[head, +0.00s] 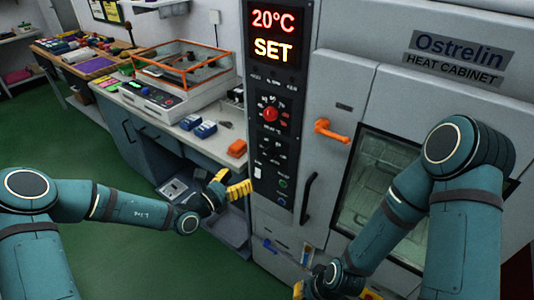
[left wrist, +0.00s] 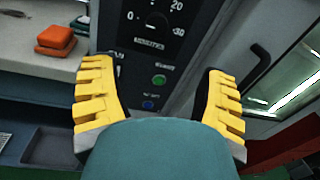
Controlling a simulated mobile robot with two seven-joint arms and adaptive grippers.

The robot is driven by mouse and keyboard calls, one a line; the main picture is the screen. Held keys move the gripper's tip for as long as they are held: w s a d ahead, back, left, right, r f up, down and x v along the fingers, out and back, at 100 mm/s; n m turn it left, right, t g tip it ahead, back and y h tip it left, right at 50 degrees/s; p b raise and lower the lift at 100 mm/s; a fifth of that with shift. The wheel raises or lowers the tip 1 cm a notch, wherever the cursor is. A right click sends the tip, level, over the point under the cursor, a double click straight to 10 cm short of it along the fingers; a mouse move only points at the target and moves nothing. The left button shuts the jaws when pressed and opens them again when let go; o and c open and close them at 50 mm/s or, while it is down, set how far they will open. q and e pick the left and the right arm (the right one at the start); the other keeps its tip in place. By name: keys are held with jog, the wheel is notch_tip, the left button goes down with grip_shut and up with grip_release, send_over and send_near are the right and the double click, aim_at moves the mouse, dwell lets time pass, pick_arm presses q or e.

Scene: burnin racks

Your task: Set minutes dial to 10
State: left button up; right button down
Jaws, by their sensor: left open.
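The control panel (head: 273,172) on the heat cabinet (head: 345,85) has a lit display (head: 272,35) reading 20°C and SET. A red round knob (head: 269,114) sits below it. Lower down is a small dark dial, the minutes dial (left wrist: 157,20), with 0, 20 and 30 around it at the top of the left wrist view; its setting is too small to read. My left gripper (head: 230,187) is open and empty, left of the panel's lower part. In the left wrist view its fingers (left wrist: 160,100) are spread below the dial, apart from it. My right gripper (head: 335,290) is partly cut off at the bottom edge.
A green button (left wrist: 159,79) and a blue button (left wrist: 148,105) lie below the dial. An orange handle (head: 330,131) and a black handle (head: 309,197) stick out right of the panel. The bench (head: 190,136) at left holds an orange block (head: 237,148) and blue blocks (head: 203,129).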

aim_at(267, 154)
pick_arm(q)
jog(key=b+x, duration=0.2)
jog(key=x, duration=1.1)
jog(key=shift+w+b, duration=0.3)
jog(key=shift+w, duration=0.2)
jog(key=shift+r, duration=0.1)
jog(key=shift+c, duration=0.2)
jog(key=c, duration=1.2)
